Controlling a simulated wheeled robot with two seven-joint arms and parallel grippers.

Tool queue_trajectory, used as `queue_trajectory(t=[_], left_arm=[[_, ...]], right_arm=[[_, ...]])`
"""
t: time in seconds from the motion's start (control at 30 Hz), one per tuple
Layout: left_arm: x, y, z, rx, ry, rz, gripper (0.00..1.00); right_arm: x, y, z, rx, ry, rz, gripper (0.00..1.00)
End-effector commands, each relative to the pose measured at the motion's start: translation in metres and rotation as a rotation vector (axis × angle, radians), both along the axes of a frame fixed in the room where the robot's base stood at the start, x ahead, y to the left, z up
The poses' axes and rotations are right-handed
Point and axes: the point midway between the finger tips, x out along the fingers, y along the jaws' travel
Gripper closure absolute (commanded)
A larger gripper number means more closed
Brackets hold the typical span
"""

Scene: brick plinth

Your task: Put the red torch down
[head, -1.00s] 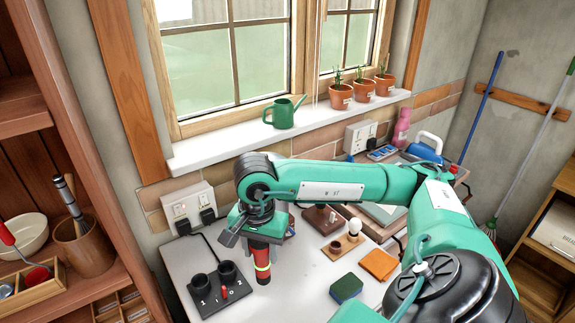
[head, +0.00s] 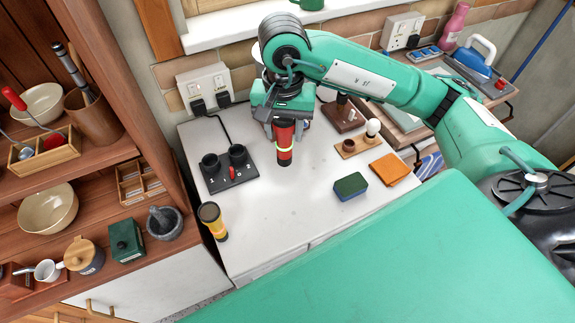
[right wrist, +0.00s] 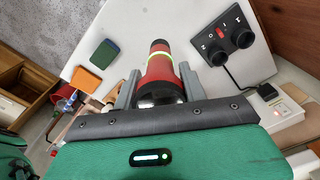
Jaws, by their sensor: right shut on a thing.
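The red torch (head: 284,148), with a black end and a pale yellow-green band, hangs upright below my right gripper (head: 283,126) over the white worktop (head: 290,205). Its lower end is at or just above the surface; I cannot tell if it touches. In the right wrist view the red torch (right wrist: 160,68) lies between the two grey fingers of my right gripper (right wrist: 158,90), which are shut on it. My left gripper is not in view.
A black twin-socket unit (head: 228,170) stands left of the torch. A yellow-black torch (head: 213,220) is at the worktop's left edge. A green-blue sponge (head: 350,186), orange cloth (head: 390,169) and wooden holder (head: 358,145) lie to the right. The front middle is clear.

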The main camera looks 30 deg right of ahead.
Motion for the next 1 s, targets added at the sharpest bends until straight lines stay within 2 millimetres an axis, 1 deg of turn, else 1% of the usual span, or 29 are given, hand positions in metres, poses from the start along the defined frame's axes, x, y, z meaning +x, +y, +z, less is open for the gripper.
queue_trajectory(t=[0.03,0.27,0.5,0.6,0.7,0.87,1.0], left_arm=[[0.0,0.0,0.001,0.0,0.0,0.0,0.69],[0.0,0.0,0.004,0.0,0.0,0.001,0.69],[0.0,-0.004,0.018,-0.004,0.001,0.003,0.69],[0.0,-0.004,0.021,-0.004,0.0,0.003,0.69],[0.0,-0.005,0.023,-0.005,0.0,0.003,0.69],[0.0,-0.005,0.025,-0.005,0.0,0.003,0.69],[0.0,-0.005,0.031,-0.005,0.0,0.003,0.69]], right_arm=[[-0.001,0.0,-0.008,0.001,0.005,0.0,0.99],[-0.001,0.0,-0.042,0.001,0.005,-0.001,0.99],[-0.002,-0.001,-0.09,-0.001,0.007,-0.003,0.99],[-0.001,-0.001,-0.106,-0.001,0.004,-0.003,0.99],[-0.001,0.0,-0.115,0.0,0.001,-0.002,0.99],[-0.001,0.0,-0.124,0.001,0.001,-0.002,0.99],[-0.001,0.0,-0.142,0.002,0.004,-0.003,0.99]])
